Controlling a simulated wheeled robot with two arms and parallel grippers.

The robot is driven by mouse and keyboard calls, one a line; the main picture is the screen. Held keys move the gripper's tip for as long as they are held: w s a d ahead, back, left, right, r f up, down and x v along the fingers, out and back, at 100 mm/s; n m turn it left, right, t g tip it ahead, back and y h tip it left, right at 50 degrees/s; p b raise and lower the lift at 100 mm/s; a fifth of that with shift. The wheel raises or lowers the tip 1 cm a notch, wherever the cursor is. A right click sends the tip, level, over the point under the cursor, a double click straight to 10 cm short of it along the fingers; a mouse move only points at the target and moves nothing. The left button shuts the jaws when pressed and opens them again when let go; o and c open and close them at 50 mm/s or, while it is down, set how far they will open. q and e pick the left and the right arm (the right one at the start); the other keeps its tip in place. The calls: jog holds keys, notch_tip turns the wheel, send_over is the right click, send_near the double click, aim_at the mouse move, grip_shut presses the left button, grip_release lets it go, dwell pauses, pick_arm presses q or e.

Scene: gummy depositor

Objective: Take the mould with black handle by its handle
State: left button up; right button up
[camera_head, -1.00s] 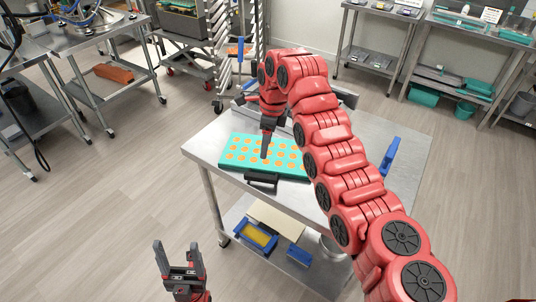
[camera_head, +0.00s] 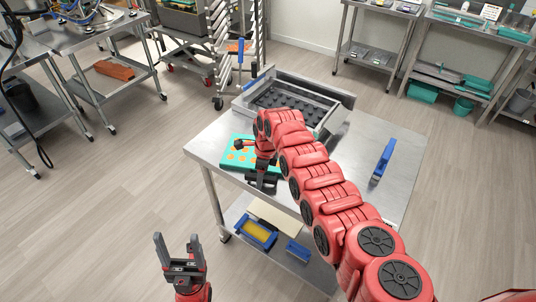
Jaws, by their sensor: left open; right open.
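The teal mould with orange cavities (camera_head: 237,157) lies on the steel table, partly covered by my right arm. Its black handle is on the near side at the table's front edge, largely hidden by my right gripper. My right gripper (camera_head: 262,178) points down at the handle and is open. Both are dark, so I cannot tell whether the fingers are around the handle or just above it. My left gripper (camera_head: 178,246) is open and empty, low in front of the table, well away from the mould.
The steel table (camera_head: 335,185) also holds a metal tray with a black grid (camera_head: 290,100) behind the mould and a blue-handled tool (camera_head: 384,160) at the right. The lower shelf has a blue-and-yellow item (camera_head: 256,232) and a blue block (camera_head: 298,250).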

jog(key=shift+a+f, duration=0.1)
jog(key=shift+f, duration=0.35)
grip_shut()
dwell(1.2)
